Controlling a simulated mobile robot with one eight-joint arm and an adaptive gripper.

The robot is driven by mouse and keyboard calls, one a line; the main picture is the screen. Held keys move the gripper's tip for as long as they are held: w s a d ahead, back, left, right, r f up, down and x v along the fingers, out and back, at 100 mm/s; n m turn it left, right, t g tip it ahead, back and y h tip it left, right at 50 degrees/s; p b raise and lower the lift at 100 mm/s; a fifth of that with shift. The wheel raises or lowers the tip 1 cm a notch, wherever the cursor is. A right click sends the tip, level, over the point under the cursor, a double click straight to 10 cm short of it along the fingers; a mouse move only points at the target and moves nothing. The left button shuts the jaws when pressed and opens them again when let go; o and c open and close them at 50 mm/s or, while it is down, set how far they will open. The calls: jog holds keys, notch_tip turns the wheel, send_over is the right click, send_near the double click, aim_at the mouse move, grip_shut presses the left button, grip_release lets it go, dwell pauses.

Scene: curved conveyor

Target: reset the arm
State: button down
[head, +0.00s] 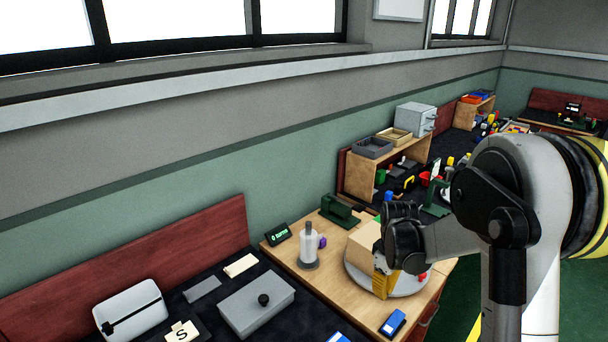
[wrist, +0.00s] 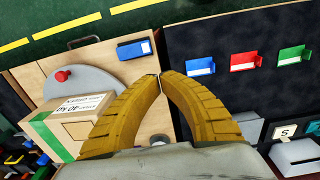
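My arm (head: 520,200) reaches in from the right in the head view, over the wooden bench section. My gripper (wrist: 160,76) has yellow ribbed fingers whose tips meet in the wrist view, with nothing visible between them. In the head view its yellow fingers (head: 384,283) point down in front of a cardboard box. The box (head: 362,246) stands on a grey round plate (head: 408,287); it also shows left of the fingers in the wrist view (wrist: 78,125), with a green stripe and a printed label. The fingers hide part of the bench.
A red knob (wrist: 63,76) is on the plate's edge. A white bottle-like object (head: 308,245) and a green device (head: 340,210) stand behind. A grey lidded case (head: 256,302) is on the dark bench at left.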

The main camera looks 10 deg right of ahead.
jog(key=s+a+r+m+t, duration=0.2)
jog(key=s+a+r, duration=0.15)
jog(key=r, duration=0.45)
jog(key=s+a+r+m+t+b, duration=0.1)
jog(key=s+a+r+m+t, duration=0.1)
jog(key=s, duration=0.6)
jog(key=s+a+r+m+t+b, duration=0.2)
jog(key=s+a+r+m, duration=0.1)
jog(key=s, duration=0.6)
jog(key=shift+a+r+t, duration=0.4)
jog(key=shift+a+r, duration=0.05)
jog(key=shift+r, duration=0.45)
